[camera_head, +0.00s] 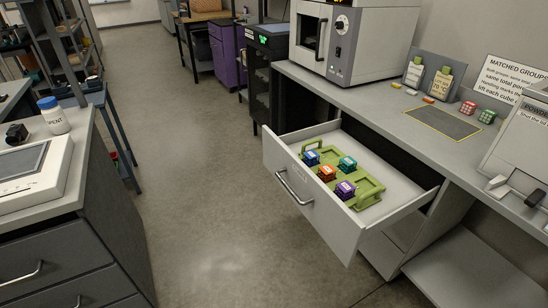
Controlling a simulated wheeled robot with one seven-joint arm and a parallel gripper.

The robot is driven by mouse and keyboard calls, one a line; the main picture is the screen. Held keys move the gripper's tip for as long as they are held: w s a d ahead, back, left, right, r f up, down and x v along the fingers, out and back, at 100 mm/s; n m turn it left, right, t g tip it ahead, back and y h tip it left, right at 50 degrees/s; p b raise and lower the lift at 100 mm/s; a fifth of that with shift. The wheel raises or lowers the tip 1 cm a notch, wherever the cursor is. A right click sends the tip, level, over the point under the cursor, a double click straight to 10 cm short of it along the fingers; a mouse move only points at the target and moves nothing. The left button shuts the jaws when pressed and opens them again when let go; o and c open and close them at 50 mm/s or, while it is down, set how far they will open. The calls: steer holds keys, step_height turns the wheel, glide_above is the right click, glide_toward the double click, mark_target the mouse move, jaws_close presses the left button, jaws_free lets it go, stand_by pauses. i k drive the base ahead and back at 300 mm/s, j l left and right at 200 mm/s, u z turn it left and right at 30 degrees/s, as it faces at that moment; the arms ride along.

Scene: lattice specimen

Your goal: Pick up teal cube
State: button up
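The teal cube (347,164) sits in a green tray (368,186) with handles. The tray lies inside an open drawer (308,208) of the right-hand bench. A blue cube (310,158), an orange cube (327,173) and a purple cube (345,190) sit in the same tray. The teal cube is at the tray's far right side, with a pale label on top. My gripper is not in this view.
The right bench (400,112) holds a white oven-like machine (352,38), two bottles, a red cube (468,107), a green cube (487,116) and a sign (512,80). A left bench carries a scale (30,172) and a white bottle (54,115). The floor (205,150) between is clear.

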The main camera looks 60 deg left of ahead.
mark_target(348, 163)
steer(key=u, duration=1.15)
steer(key=i+u, duration=0.1)
steer(key=u, duration=0.4)
steer(key=i+j+z, duration=0.4)
steer(key=i+j, duration=1.15)
steer(key=j, duration=0.1)
